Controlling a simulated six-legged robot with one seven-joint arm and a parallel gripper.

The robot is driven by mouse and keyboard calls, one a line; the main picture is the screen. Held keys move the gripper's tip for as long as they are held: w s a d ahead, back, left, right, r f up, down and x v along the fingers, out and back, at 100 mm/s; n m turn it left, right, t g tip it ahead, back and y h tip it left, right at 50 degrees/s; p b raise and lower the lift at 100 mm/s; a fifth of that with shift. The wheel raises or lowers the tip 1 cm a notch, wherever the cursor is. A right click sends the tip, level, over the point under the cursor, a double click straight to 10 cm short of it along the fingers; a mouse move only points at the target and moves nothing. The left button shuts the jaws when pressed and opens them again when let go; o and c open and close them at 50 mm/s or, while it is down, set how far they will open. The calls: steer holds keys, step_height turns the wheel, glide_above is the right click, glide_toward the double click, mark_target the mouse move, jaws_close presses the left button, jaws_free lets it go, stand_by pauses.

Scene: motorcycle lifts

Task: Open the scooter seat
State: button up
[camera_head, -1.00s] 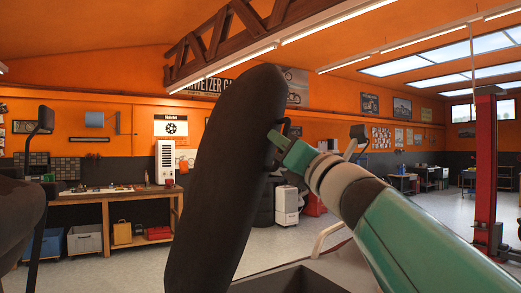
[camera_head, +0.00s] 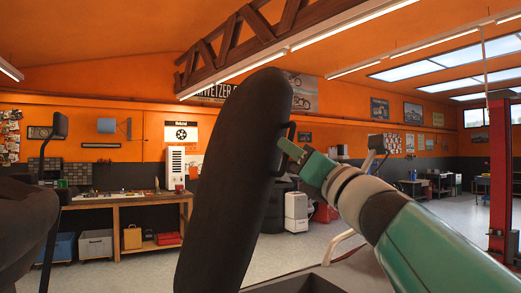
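The scooter seat (camera_head: 236,180) is a long black pad standing steeply upright in the middle of the view, leaning slightly right at its top. A thin black loop (camera_head: 291,131) sticks out from its right edge near the top. My green gripper (camera_head: 290,149) comes in from the right and is at this loop, close to the seat's edge. Its fingers are small and seen from the side, so I cannot tell whether they are closed on the loop. Below the seat, part of a dark opening with a pale rim (camera_head: 312,281) shows at the bottom edge.
A dark scooter part with a mirror (camera_head: 59,126) on a stalk stands at the left edge. A wooden workbench (camera_head: 125,199) is behind at left. A red lift post (camera_head: 499,180) stands at right. Open floor lies between.

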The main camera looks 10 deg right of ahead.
steer(key=v, duration=1.2)
steer(key=shift+s, duration=0.2)
steer(key=shift+d, duration=0.1)
steer(key=w+d+f+m+g+h, duration=0.25)
steer(key=f+m+h, duration=0.35)
steer(key=f+m, duration=0.45)
steer(key=w+d+f+m+g+h, duration=0.1)
steer(key=d+f+m+g+h, duration=0.15)
steer(key=f+m+h, duration=0.85)
steer(key=s+a+f+m+g+y, duration=0.4)
steer(key=s+f+m+g, duration=0.1)
steer(key=f, duration=0.5)
steer(key=s+a+f+m+g+y, duration=0.4)
steer(key=s+f+m, duration=0.3)
steer(key=f+m, duration=0.2)
steer(key=shift+s+a+f+m+g, duration=0.35)
steer(key=shift+a+f+g, duration=0.2)
steer(key=shift+a+g, duration=0.3)
steer(key=shift+d, duration=0.1)
